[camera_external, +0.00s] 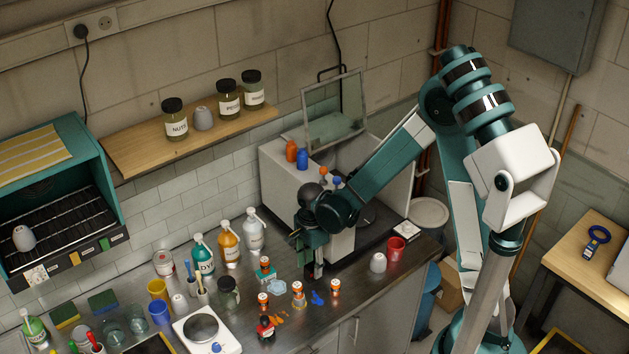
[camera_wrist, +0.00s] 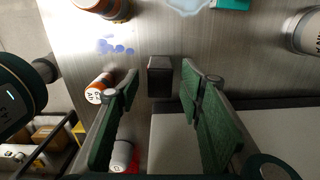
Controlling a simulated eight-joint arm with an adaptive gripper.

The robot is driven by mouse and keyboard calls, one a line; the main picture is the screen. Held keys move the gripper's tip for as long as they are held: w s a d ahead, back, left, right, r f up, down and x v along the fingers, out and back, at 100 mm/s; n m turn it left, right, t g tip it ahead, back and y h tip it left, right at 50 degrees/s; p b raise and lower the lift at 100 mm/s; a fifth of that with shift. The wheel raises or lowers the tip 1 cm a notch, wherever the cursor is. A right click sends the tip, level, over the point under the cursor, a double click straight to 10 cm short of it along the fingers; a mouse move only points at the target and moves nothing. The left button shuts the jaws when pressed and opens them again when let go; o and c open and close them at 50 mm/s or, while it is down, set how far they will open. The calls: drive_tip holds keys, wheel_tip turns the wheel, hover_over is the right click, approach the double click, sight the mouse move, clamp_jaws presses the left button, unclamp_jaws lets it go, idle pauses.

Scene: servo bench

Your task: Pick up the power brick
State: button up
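The power brick appears to be the small dark block (camera_wrist: 160,80) standing on the metal bench in the wrist view. My gripper (camera_wrist: 160,75) has its two green fingers spread, one on each side of the block, with a visible space at both sides. The block lies between or just beyond the fingertips; its exact depth is hard to tell. In the external view my gripper (camera_external: 313,262) points down at the bench in front of the white machine. The block cannot be told clearly from the dark fingertips there.
The white machine (camera_external: 283,187) with a raised lid stands close behind my gripper.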

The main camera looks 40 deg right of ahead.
sight(312, 265)
drive_tip(key=shift+f, duration=1.65)
drive_tip(key=c, duration=1)
